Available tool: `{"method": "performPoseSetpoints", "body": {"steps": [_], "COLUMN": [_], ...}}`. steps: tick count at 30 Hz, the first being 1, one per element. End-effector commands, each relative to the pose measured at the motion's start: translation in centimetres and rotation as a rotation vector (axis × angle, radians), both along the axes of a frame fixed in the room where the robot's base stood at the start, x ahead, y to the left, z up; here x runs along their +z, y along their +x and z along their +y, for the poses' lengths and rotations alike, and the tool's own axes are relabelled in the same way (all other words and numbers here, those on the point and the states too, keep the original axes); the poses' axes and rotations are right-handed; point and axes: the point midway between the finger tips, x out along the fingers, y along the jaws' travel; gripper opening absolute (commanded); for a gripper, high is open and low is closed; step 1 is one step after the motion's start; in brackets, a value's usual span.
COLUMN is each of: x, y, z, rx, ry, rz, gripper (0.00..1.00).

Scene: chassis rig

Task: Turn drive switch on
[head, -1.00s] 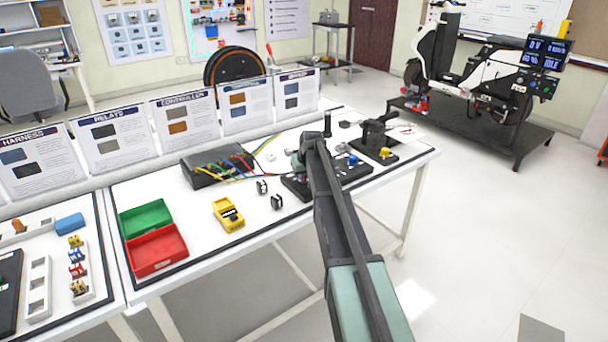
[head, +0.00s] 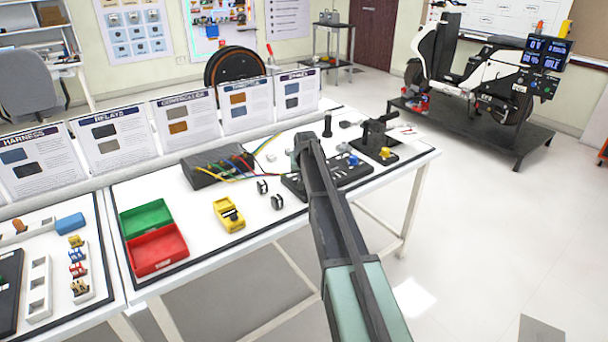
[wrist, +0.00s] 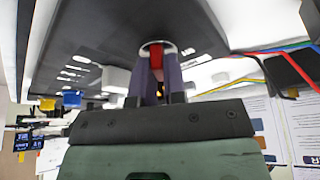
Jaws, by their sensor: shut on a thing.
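The drive switch (wrist: 157,49) shows in the wrist view as a small red piece inside a silver ring on a dark panel (wrist: 95,30). My gripper (wrist: 157,60) is shut on it, with one purple-grey finger on each side. The fingers cover much of the switch, so I cannot tell its position. In the head view, the dark panel (head: 350,176) lies on the right part of the workbench. My arm hides the switch and fingertips there.
A black upright post (head: 327,126) stands behind my arm. A motorcycle rig (head: 480,75) stands at the back right.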

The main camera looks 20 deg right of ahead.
Motion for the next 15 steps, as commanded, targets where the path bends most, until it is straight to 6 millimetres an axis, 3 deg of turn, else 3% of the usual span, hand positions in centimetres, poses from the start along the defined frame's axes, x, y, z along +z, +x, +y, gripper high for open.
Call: {"method": "performPoseSetpoints", "body": {"steps": [1, 6, 15], "x": [-0.03, -0.03, 0.45], "y": [-0.10, -0.07, -0.15], "z": [0.01, 0.00, 0.06], "rx": [-0.001, -0.001, 0.000], "ry": [0.001, 0.001, 0.000], "rz": [0.003, 0.002, 0.001], "gripper": [0.15, 0.37, 0.37]}}
